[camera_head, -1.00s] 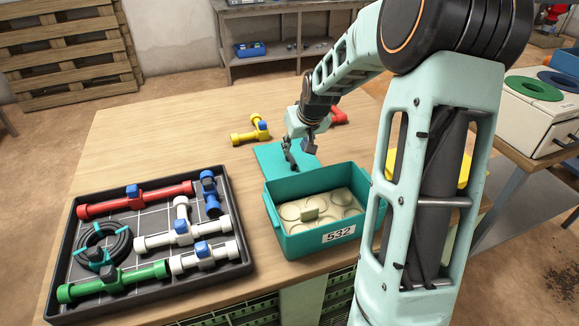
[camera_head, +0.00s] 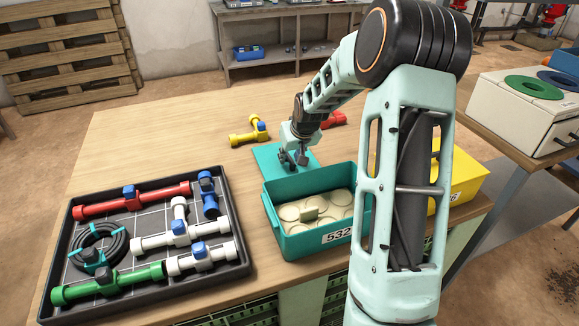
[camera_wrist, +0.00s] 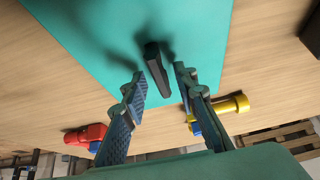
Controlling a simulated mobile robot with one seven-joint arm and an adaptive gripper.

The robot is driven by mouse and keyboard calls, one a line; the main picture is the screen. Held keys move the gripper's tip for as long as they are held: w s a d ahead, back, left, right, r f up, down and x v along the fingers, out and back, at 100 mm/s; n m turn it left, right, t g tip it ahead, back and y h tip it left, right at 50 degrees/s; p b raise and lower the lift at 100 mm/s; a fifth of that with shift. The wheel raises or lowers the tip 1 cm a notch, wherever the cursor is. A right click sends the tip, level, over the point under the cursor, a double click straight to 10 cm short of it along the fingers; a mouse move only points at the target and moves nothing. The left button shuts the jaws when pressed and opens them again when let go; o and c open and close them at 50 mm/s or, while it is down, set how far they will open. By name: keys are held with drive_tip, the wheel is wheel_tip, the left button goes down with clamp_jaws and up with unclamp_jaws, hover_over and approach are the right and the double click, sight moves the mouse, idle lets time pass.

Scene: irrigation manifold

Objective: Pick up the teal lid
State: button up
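The teal lid (camera_head: 268,154) lies flat on the wooden table, behind the teal bin (camera_head: 287,238) labelled 532. It fills the upper part of the wrist view (camera_wrist: 100,30) and has a dark bar handle (camera_wrist: 156,70) standing on it. My gripper (camera_head: 293,160) is just over the lid, pointing down. In the wrist view my gripper (camera_wrist: 157,83) is open, with one finger on each side of the handle. There are visible gaps between fingers and handle. Whether the fingertips touch the lid I cannot tell.
The teal bin holds several round cream pieces. A black tray (camera_head: 128,291) of pipe fittings stands at left. A yellow fitting (camera_head: 250,132) and a red one (camera_head: 333,119) lie behind the lid. A yellow bin (camera_head: 465,178) is at right. The table's back left is clear.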

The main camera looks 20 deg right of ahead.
clamp_jaws()
drive_tip(key=shift+r, duration=0.1)
